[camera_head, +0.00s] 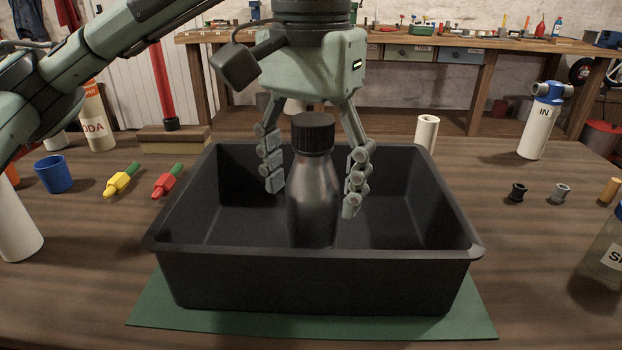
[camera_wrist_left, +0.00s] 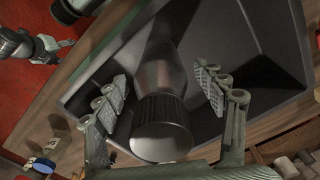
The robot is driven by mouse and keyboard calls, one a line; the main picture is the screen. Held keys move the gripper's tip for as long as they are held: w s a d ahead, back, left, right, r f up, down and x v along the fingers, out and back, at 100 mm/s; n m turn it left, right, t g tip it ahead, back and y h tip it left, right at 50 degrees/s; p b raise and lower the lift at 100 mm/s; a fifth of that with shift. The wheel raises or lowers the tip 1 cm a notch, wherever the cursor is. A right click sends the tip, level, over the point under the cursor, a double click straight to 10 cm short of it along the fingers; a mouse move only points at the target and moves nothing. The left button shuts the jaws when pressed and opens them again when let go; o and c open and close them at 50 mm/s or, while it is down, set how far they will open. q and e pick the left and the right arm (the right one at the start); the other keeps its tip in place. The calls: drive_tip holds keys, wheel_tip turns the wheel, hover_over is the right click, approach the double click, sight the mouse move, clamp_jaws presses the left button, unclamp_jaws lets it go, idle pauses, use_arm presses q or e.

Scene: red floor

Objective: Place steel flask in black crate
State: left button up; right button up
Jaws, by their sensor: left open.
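The steel flask (camera_head: 315,190) stands upright inside the black crate (camera_head: 315,283), its black cap at the top. Its base is hidden behind the crate's front wall. My left gripper (camera_head: 312,190) reaches down from above, open, with one finger on each side of the flask and gaps between fingers and flask. In the left wrist view the flask (camera_wrist_left: 163,80) lies between the open fingers (camera_wrist_left: 165,100), cap towards the camera, with the crate's floor (camera_wrist_left: 215,45) around it. My right gripper does not show in the head view.
The crate sits on a green mat (camera_head: 150,310). A white bottle (camera_head: 538,128) and small fittings (camera_head: 517,193) are at right.

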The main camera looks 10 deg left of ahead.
use_arm(q)
drive_tip(key=shift+r, duration=0.15)
wheel_tip(320, 180, up, 11)
drive_tip(key=shift+p, duration=1.25)
drive_tip(key=shift+r, duration=0.5)
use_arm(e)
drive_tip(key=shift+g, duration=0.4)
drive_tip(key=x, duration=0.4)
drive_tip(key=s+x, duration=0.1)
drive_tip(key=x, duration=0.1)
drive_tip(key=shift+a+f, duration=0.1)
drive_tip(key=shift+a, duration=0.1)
